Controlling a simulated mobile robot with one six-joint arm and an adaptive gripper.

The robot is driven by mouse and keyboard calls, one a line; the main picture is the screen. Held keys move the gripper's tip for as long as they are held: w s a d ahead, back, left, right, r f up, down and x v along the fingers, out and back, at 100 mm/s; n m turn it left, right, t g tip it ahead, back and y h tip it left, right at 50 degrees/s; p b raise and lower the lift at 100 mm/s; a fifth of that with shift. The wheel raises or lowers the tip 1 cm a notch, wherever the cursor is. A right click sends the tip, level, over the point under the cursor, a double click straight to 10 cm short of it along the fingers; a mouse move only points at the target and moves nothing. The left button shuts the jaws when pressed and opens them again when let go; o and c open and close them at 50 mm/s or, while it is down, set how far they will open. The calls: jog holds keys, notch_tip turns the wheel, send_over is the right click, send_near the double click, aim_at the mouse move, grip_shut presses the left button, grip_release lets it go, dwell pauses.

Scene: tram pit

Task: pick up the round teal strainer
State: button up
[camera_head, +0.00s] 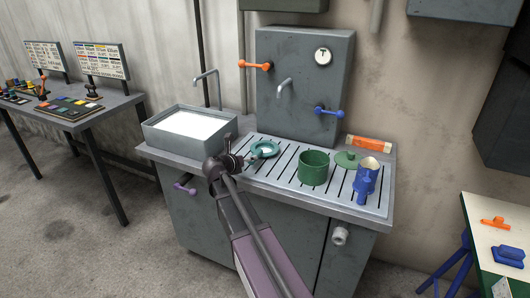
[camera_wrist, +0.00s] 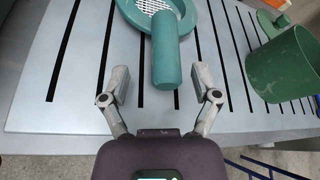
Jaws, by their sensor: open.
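The round teal strainer (camera_head: 265,148) lies on the slotted drain board (camera_head: 257,179) of the sink counter. In the wrist view the strainer (camera_wrist: 127,8) shows its mesh at the top, cut off by the frame edge, and its thick handle (camera_wrist: 165,62) points down toward me. My gripper (camera_head: 244,158) is at the near left of the strainer in the head view. In the wrist view my gripper (camera_wrist: 160,88) is open and empty-looking, with one finger on each side of the handle's near end. I cannot tell the height gap between fingers and handle.
A basin (camera_head: 190,132) is at the left. A tap (camera_head: 284,84) hangs behind.

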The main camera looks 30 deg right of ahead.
aim_at(261, 152)
jog(key=shift+d, duration=0.15)
jog(key=shift+r+b+x, duration=0.2)
jog(key=shift+b+x, duration=0.5)
jog(key=shift+x, duration=1.8)
jog(key=shift+d, duration=0.1)
grip_shut()
